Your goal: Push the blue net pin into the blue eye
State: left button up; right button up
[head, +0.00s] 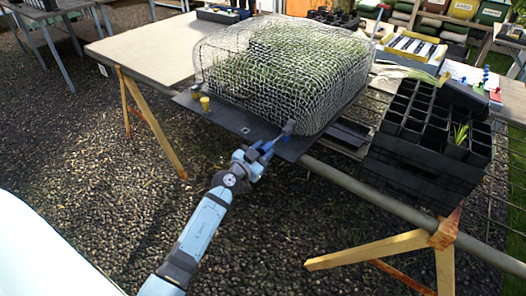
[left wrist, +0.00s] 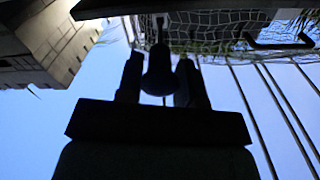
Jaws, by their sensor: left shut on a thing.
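My left gripper (head: 262,150) is at the front edge of the dark board under the netted tray. It is shut on the blue net pin (head: 268,145), of which a small blue part shows at the fingertips. In the left wrist view the pin (left wrist: 158,72) is a dark, round-ended silhouette between the two fingers, pointing toward the net. The white net (head: 285,75) is draped over a tray of green seedlings. The blue eye cannot be made out clearly; the gripper and pin cover that corner. I cannot tell whether the pin touches it. My right gripper is out of view.
Two yellow pins (head: 204,103) stand at the board's left front. A stack of black pot trays (head: 425,135) stands to the right. A metal rail (head: 390,200) runs along the front, above wooden trestle legs (head: 375,247). The pale tabletop (head: 145,50) at left is clear.

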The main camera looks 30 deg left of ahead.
aim_at(275, 141)
pick_arm(q)
jog(key=shift+w+p, duration=0.15)
jog(key=shift+p, duration=0.3)
jog(key=shift+w+d+r+p, duration=0.1)
jog(key=shift+w+p, duration=0.7)
jog(key=shift+w, duration=0.05)
dwell(1.2)
dwell(0.5)
jog(key=shift+w+d+p, duration=0.15)
jog(key=shift+w+p, duration=0.25)
jog(key=shift+w, duration=1.65)
jog(key=o, duration=1.7)
jog(key=shift+s, duration=0.15)
jog(key=shift+s+p, duration=0.5)
jog(key=shift+s, duration=0.5)
